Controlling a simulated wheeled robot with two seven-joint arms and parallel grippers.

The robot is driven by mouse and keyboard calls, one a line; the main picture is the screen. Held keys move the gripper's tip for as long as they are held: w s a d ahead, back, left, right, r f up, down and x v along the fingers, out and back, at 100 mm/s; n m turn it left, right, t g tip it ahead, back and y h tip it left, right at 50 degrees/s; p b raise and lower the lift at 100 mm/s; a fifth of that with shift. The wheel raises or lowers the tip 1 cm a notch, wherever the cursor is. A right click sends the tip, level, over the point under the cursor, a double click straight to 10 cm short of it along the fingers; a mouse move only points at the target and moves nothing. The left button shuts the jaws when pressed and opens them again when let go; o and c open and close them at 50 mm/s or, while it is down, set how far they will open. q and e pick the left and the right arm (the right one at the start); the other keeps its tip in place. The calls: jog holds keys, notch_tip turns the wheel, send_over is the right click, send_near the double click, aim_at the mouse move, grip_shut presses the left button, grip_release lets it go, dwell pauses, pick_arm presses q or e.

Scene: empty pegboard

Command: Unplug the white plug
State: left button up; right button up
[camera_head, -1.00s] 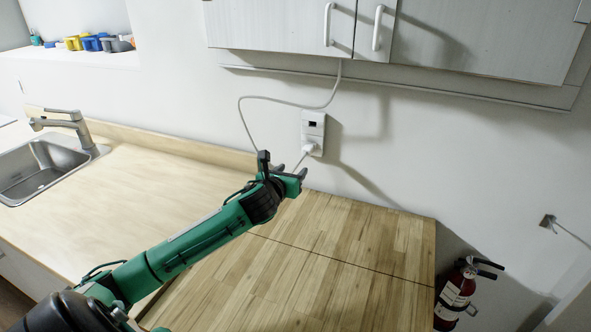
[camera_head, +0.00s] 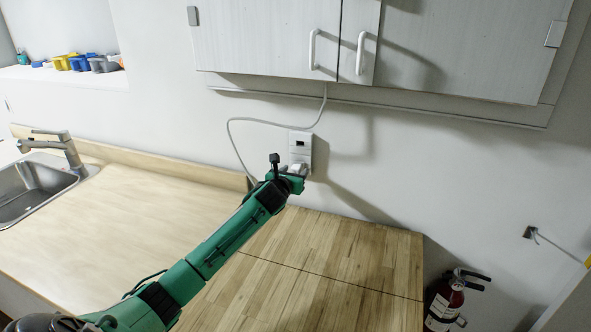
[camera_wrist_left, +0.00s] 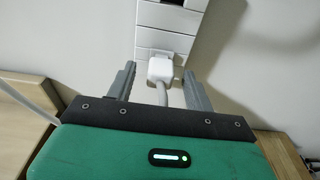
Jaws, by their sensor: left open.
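The white plug (camera_wrist_left: 161,68) sits in the lower part of the white wall outlet (camera_wrist_left: 170,18), with its cord running down toward my wrist. My left gripper (camera_wrist_left: 160,82) is open, with one grey finger on each side of the plug and gaps between them and it. In the head view my left gripper (camera_head: 287,168) is just below and in front of the outlet (camera_head: 300,147), partly covering the plug. The white cord (camera_head: 262,121) loops from under the cabinet down behind the gripper. My right gripper is not in view.
A wooden-topped counter (camera_head: 320,255) lies below the outlet. White wall cabinets (camera_head: 270,35) hang above. A sink with a faucet (camera_head: 60,145) is at left, and a red fire extinguisher (camera_head: 444,302) stands at lower right. The pale counter (camera_head: 130,220) is clear.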

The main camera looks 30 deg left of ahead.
pick_arm(q)
jog(key=shift+w+a+f, duration=0.1)
jog(key=shift+w, duration=0.55)
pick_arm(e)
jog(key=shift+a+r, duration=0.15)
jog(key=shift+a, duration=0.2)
pick_arm(q)
grip_shut()
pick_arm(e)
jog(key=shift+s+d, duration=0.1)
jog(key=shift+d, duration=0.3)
pick_arm(q)
jog(key=shift+s+f, duration=0.1)
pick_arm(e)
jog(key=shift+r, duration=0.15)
pick_arm(q)
jog(key=shift+s+p, duration=0.5)
jog(key=shift+s, duration=0.1)
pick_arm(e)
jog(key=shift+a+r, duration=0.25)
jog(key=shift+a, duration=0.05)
pick_arm(q)
jog(key=shift+p+v, duration=0.35)
jog(key=shift+v, duration=0.45)
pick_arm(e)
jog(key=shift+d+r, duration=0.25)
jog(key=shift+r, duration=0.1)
